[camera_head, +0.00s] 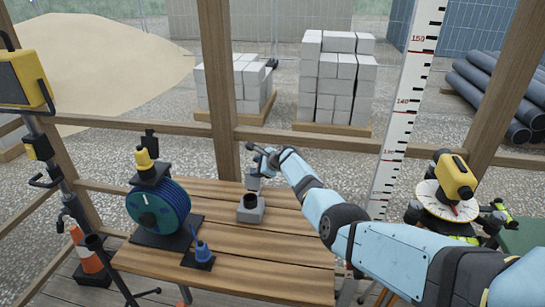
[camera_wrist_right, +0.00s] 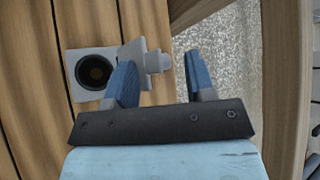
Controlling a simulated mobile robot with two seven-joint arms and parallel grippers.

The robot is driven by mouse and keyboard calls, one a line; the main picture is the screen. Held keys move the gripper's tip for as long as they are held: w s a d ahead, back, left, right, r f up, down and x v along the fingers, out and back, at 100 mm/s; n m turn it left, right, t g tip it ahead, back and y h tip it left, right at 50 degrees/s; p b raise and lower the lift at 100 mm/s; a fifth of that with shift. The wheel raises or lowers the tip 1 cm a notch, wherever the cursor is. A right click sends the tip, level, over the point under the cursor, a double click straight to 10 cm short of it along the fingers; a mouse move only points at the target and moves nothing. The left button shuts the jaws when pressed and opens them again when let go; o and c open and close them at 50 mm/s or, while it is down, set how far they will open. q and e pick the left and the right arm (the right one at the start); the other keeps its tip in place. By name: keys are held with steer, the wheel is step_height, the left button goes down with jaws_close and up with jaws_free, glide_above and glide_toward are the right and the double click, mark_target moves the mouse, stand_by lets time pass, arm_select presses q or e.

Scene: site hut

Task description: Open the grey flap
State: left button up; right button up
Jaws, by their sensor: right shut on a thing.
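A small grey box (camera_head: 250,212) with a round dark opening stands on the wooden table. It also shows in the wrist view (camera_wrist_right: 80,68). Its grey flap (camera_head: 252,183) stands up at the back edge of the box, clear of the opening. In the wrist view the flap (camera_wrist_right: 132,50) is seen nearly edge-on, with a grey knob on its side. My right gripper (camera_head: 265,158) is at the flap, above and behind the box. Its blue fingers (camera_wrist_right: 160,75) are around the flap's knob and shut on it. My left gripper is out of view.
A blue cable reel (camera_head: 158,207) and a small blue item (camera_head: 202,253) stand on the table (camera_head: 265,270) to the left. A wooden post (camera_head: 219,90) rises behind the table. A white measuring staff (camera_head: 402,110) and a yellow instrument (camera_head: 455,177) stand to the right.

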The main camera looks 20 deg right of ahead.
steer(key=p+v, duration=0.2)
steer(key=v, duration=1.1)
steer(key=shift+r, duration=0.2)
steer(key=shift+s, duration=0.1)
